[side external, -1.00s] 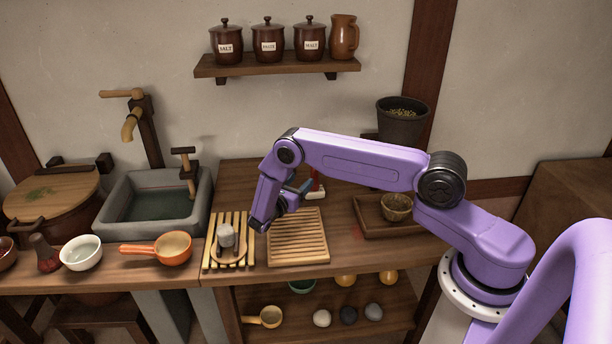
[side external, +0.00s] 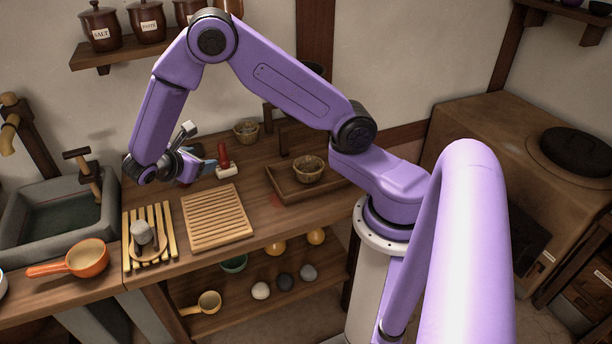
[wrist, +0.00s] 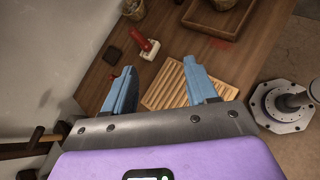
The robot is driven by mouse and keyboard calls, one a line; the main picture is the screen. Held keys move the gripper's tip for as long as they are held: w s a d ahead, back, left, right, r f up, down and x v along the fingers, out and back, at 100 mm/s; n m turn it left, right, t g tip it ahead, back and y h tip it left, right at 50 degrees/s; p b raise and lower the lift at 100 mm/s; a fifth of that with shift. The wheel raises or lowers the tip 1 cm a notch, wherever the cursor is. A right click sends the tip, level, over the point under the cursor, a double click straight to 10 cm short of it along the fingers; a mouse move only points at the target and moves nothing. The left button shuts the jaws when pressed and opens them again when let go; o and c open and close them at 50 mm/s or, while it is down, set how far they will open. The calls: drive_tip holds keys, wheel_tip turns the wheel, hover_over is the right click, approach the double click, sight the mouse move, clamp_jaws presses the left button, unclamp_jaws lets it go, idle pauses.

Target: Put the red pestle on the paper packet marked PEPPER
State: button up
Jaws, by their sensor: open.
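No PEPPER marking is readable. My gripper (side external: 205,166) is raised above the counter, just left of the red thing in the side view. Its blue fingers (wrist: 160,67) are apart with nothing between them.
A slatted wooden board (side external: 217,217) lies in front of the red thing. Left of it, a yellow slatted rack (side external: 163,222) holds a grey stone piece. A wooden tray (side external: 284,195) with a bowl stands right, a small basket (side external: 246,130) behind. A dark square (wrist: 113,55) lies near the red thing.

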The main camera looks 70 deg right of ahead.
drive_tip(key=s+a+r+m+y, duration=0.1)
drive_tip(key=s+y, duration=0.3)
drive_tip(key=s, duration=0.6)
drive_tip(key=s+a+r+m+y, duration=0.1)
drive_tip(key=s+a+r+y, duration=0.2)
drive_tip(key=s, duration=0.7)
drive_tip(key=s+a+r+m+g+y, duration=0.1)
drive_tip(key=s+r+y, duration=0.3)
drive_tip(key=s, duration=0.5)
drive_tip(key=shift+s+a+r+y, duration=0.25)
drive_tip(key=shift+s+a+y, duration=0.2)
drive_tip(key=shift+a, duration=0.25)
drive_tip(key=shift+w, duration=0.1)
